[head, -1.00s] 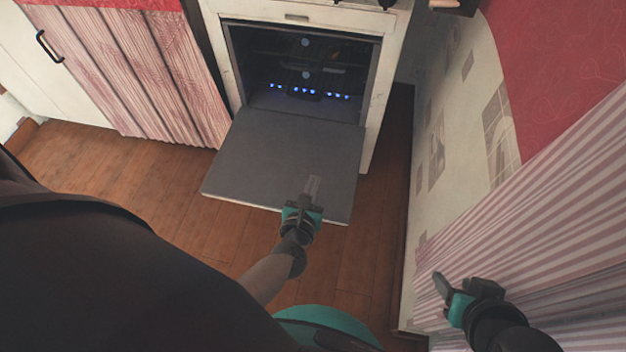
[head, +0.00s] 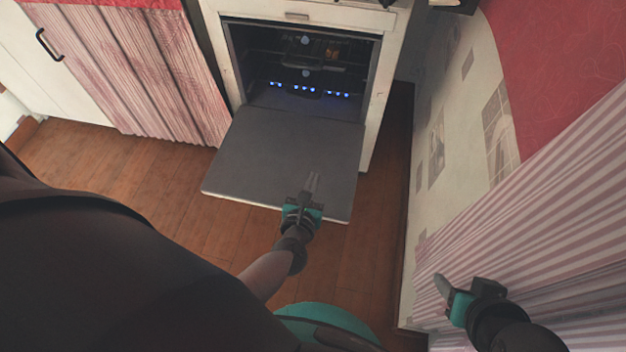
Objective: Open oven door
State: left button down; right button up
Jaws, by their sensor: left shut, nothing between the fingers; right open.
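The white oven (head: 381,105) stands at the top centre with its cavity exposed. Its dark grey door (head: 270,155) is folded far down towards me, with its inner face up. My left gripper (head: 313,182) is shut and empty. Its fingers overlap the door's near right part in the picture; I cannot tell whether they touch it. My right gripper (head: 440,284) is open and empty at the lower right, away from the oven, in front of the striped curtain. The door's handle side is hidden beneath it.
A pink curtained cabinet (head: 130,75) stands left of the oven. A patterned white side panel (head: 450,130), a striped curtain (head: 530,230) and a red countertop (head: 560,60) bound the right. Wooden floor (head: 150,180) is clear left of the door.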

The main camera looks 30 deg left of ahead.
pick_arm(q)
jog(key=shift+f, duration=0.1)
pick_arm(e)
jog(key=shift+w, duration=0.1)
dwell(0.7)
pick_arm(q)
jog(key=s+d+f+b, duration=0.2)
jog(key=s+f+b, duration=0.2)
jog(key=s, duration=0.5)
notch_tip(320, 180, down, 2)
jog(key=shift+s+d+f+b, duration=0.1)
jog(key=shift+s+d+b, duration=0.05)
jog(key=shift+s+b, duration=0.15)
pick_arm(e)
jog(key=w+a+r+t+y, duration=0.1)
jog(key=w+a+t+y, duration=0.1)
jog(key=a+t+y, duration=0.2)
jog(key=a+t, duration=0.3)
jog(key=a, duration=0.3)
jog(key=shift+w+r+t+y, duration=0.3)
jog(key=shift+w+r+t, duration=0.05)
jog(key=shift+w+t, duration=0.05)
jog(key=shift+s, duration=0.1)
